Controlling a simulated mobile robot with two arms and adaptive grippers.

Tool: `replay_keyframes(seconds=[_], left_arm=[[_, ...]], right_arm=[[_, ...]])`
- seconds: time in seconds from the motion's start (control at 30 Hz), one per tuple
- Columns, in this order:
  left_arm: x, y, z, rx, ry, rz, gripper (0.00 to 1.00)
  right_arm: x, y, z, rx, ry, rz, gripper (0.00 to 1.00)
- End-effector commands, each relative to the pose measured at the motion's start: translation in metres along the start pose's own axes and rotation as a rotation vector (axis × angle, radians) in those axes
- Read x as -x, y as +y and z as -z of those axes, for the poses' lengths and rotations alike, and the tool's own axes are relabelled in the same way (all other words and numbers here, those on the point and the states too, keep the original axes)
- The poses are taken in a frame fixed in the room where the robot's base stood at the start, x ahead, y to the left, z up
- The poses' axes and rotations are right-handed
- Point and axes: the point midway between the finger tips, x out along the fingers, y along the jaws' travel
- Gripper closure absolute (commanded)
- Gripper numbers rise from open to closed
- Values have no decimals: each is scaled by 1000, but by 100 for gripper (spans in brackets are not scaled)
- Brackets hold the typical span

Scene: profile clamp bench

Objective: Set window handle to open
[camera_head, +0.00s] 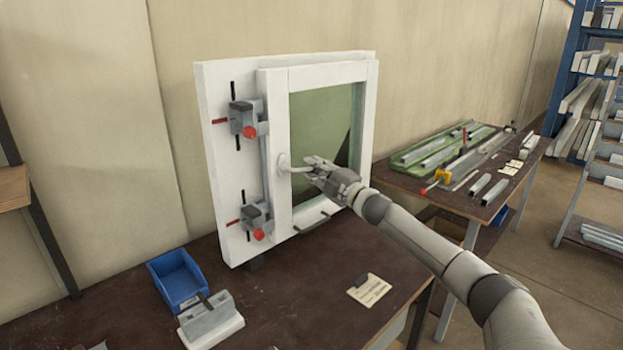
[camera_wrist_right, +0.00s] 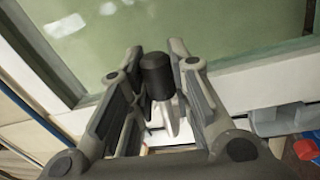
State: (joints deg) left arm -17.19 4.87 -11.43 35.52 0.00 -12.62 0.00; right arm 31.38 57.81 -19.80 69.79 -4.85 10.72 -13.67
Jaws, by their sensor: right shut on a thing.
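A white window frame (camera_head: 277,141) with a greenish pane (camera_head: 320,125) stands upright on the dark bench. Its white handle (camera_head: 284,163) sits on the left stile, with the lever pointing right, about level. My right gripper (camera_head: 318,168) reaches in from the right and is shut on the lever, whose root stays visible. In the right wrist view the handle (camera_wrist_right: 168,118), pale with a black end, lies between the two fingers of the gripper (camera_wrist_right: 160,92). Where the pads touch is partly hidden. My left gripper is not in view.
Two clamps with red knobs (camera_head: 249,131) (camera_head: 259,234) hold the frame's left side. A blue bin (camera_head: 177,279), a grey block on a white base (camera_head: 209,318) and a paper tag (camera_head: 369,289) lie on the bench (camera_head: 300,300). A side table (camera_head: 430,187) carries metal profiles.

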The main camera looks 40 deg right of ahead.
Motion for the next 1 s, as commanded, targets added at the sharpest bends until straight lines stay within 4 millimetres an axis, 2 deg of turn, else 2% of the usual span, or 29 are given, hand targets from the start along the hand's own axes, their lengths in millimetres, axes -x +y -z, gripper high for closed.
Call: replay_keyframes(seconds=[0.4,0.93,0.97,1.0], left_arm=[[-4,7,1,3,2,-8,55],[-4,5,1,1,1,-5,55],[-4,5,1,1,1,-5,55],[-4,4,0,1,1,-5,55]], right_arm=[[-2,13,2,172,29,-1,100],[-2,14,2,192,33,-1,100],[-2,14,2,192,33,-1,78],[-2,14,2,191,33,-1,73]])
